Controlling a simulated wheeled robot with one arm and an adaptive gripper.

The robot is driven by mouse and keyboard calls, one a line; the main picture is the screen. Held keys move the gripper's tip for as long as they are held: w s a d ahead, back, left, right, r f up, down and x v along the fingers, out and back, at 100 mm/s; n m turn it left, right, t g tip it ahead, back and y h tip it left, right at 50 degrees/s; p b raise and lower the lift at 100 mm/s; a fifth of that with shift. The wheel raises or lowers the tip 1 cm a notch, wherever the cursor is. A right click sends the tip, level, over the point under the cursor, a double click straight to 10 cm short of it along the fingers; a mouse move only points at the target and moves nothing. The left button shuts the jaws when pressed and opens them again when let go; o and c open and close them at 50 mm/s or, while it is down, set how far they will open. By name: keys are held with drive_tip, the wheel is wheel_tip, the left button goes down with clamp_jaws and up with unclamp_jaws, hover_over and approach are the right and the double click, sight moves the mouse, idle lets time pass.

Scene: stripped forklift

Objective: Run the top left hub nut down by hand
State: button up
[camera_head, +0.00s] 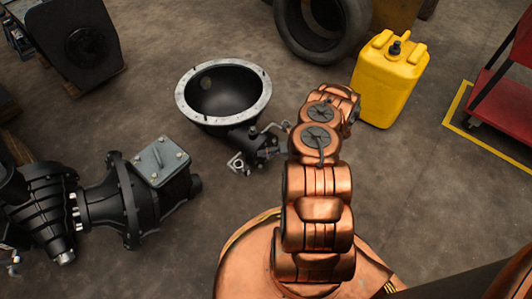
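A dark axle or gearbox assembly (120,200) lies on the floor at the left, with a round flange and a ribbed housing. Small bright nuts or bolt heads (75,212) show where the ribbed housing meets the rest. I cannot tell which is the top left hub nut. My copper arm rises from the bottom and bends at the middle. A dark device with pale links, apparently my gripper (254,148), shows left of the wrist, in front of the black bowl-shaped housing. Its fingertips are too small to read, and nothing is clearly held.
The black housing (188,106) with a pale rim stands at the centre. A yellow jerrycan (390,80) and a tyre (325,45) are behind my arm. A red cart (507,95) is at the right, a black block (85,45) at upper left. Floor at lower centre-left is clear.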

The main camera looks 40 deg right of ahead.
drive_tip(key=shift+d, duration=0.1)
drive_tip(key=n+h+b, duration=0.2)
drive_tip(key=h, duration=0.2)
drive_tip(key=shift+n+h, duration=0.3)
idle(0.4)
drive_tip(key=shift+c, duration=0.4)
drive_tip(key=shift+d, duration=0.1)
clamp_jaws()
drive_tip(key=shift+d, duration=0.25)
